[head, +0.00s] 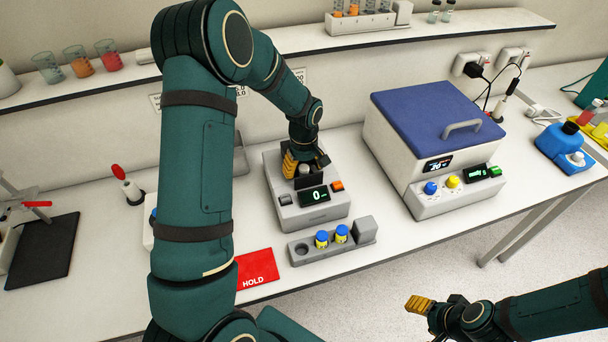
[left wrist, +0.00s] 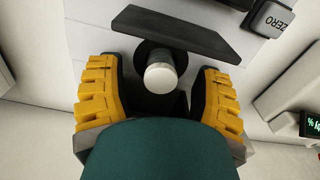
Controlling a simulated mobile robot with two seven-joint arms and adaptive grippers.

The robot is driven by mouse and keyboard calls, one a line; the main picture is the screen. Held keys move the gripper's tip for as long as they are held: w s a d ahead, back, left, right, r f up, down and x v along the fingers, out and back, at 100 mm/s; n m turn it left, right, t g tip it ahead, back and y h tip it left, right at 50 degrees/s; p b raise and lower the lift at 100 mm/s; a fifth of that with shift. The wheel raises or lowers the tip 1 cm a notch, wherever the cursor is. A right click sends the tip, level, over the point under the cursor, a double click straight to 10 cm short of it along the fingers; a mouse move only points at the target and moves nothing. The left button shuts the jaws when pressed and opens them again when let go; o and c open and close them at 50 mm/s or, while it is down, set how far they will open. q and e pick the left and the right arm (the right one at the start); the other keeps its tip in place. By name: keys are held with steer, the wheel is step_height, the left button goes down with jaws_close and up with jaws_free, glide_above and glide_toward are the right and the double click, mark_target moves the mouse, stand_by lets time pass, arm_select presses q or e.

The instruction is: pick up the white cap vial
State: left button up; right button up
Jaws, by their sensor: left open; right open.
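The white cap vial (left wrist: 161,74) shows in the left wrist view as a round white top in a dark round seat, between two yellow finger pads. My left gripper (head: 305,165) is open around it, with a visible gap on each side. In the head view the gripper is low over the grey weighing device (head: 310,207), whose display reads 0, and it hides most of the vial. My right gripper (head: 437,304) is open and empty at the lower right, in front of the bench.
A blue-lidded machine (head: 430,115) is to the right. A red HOLD mat (head: 257,269) lies left of the rack. A dark plate (left wrist: 175,30) borders the vial.

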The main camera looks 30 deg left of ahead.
arm_select(q)
steer(key=shift+f, duration=0.2)
jaws_close()
